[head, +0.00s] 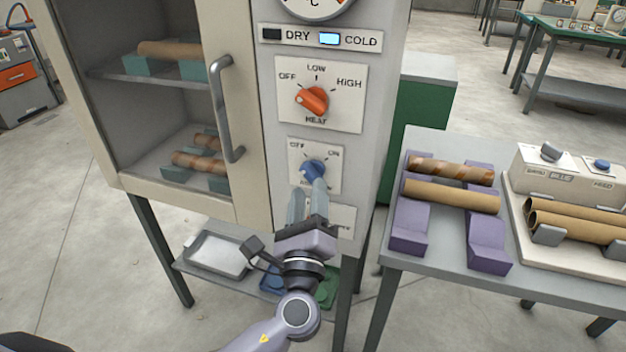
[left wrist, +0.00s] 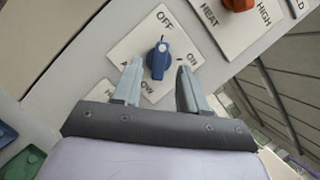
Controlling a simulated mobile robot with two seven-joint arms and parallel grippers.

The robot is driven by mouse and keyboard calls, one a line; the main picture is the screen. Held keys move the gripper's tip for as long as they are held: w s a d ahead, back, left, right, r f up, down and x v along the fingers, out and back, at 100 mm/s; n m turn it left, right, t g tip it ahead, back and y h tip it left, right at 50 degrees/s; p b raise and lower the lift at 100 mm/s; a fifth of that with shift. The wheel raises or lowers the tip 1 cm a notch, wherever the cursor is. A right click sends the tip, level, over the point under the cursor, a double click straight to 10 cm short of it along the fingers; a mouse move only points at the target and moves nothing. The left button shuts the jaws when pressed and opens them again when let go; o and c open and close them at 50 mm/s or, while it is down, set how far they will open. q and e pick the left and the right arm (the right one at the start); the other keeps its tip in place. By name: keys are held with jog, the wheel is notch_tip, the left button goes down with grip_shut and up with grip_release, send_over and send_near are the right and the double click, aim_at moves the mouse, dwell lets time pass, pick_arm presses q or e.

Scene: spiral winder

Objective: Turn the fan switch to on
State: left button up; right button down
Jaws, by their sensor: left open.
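The fan switch is a blue knob (head: 313,171) on a white plate marked OFF and ON, low on the cabinet front. Its pointer is turned toward OFF. The knob also shows in the left wrist view (left wrist: 158,60), between the two fingertips. My left gripper (head: 307,188) is open in front of the knob, with a finger on either side in the left wrist view (left wrist: 158,68). I see gaps beside the knob there; I cannot tell whether the tips reach its depth. My right gripper is not in view.
An orange heat knob (head: 313,100) sits above the fan plate. The cabinet door handle (head: 226,108) stands out to the left. A table (head: 435,265) with tubes on purple cradles (head: 408,232) stands at the right. A metal tray (head: 217,254) lies on the low shelf.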

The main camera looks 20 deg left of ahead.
aim_at(310, 179)
pick_arm(q)
jog(key=shift+x, duration=1.7)
grip_shut()
